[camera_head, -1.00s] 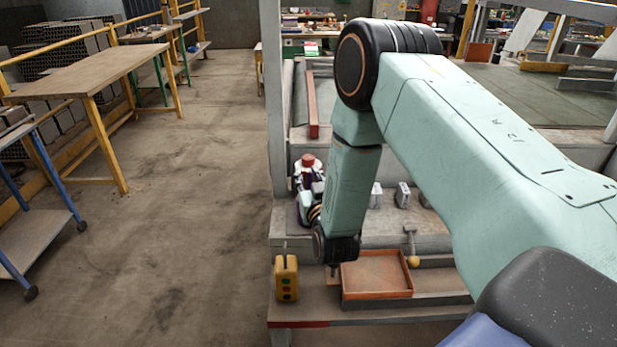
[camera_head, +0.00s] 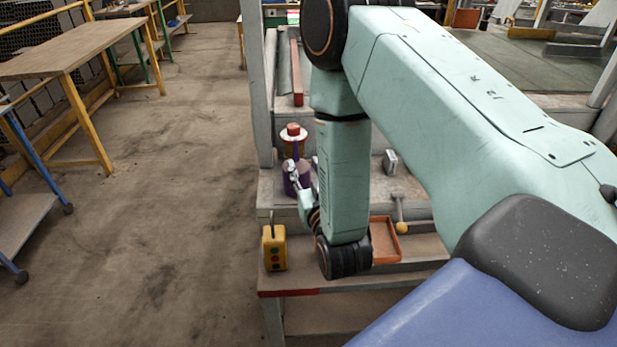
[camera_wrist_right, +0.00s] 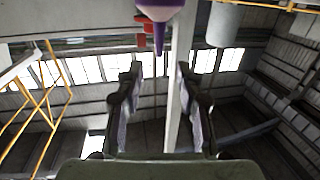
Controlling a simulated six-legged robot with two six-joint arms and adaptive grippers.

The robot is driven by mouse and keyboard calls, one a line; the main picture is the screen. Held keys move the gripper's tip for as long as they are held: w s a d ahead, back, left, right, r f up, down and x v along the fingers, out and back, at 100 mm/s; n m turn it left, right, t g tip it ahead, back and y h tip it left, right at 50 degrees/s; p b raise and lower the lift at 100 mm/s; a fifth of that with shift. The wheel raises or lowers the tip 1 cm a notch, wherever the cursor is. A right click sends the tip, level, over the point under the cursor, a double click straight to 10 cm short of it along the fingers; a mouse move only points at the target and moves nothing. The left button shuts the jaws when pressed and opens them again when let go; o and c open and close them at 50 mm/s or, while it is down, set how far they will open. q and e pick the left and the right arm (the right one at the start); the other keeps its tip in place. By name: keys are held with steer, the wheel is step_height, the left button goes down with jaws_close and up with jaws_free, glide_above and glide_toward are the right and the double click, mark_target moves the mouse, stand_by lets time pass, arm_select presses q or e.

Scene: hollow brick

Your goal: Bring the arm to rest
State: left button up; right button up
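My right arm (camera_head: 343,185) reaches in from the right and bends down at the elbow over the bench's left end. My right gripper (camera_head: 294,177) is small at its end, in front of a purple thing with a white and red top (camera_head: 293,134). In the right wrist view my right gripper (camera_wrist_right: 157,85) shows two spread fingers with an empty gap. A purple pointed tip (camera_wrist_right: 160,30) hangs down beyond and above the fingers. I cannot tell whether it touches them in the head view. My left gripper is not in view.
A yellow control box (camera_head: 275,249) stands at the bench's front left corner. An orange-red tray (camera_head: 386,240), a mallet (camera_head: 400,214) and a grey block (camera_head: 390,162) lie to the right, partly behind my arm. Open floor (camera_head: 170,200) lies left of the bench, with a wooden table (camera_head: 70,48) beyond.

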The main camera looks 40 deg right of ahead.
steer(key=shift+v, duration=1.1)
steer(key=shift+w, duration=0.15)
steer(key=shift+a, duration=0.15)
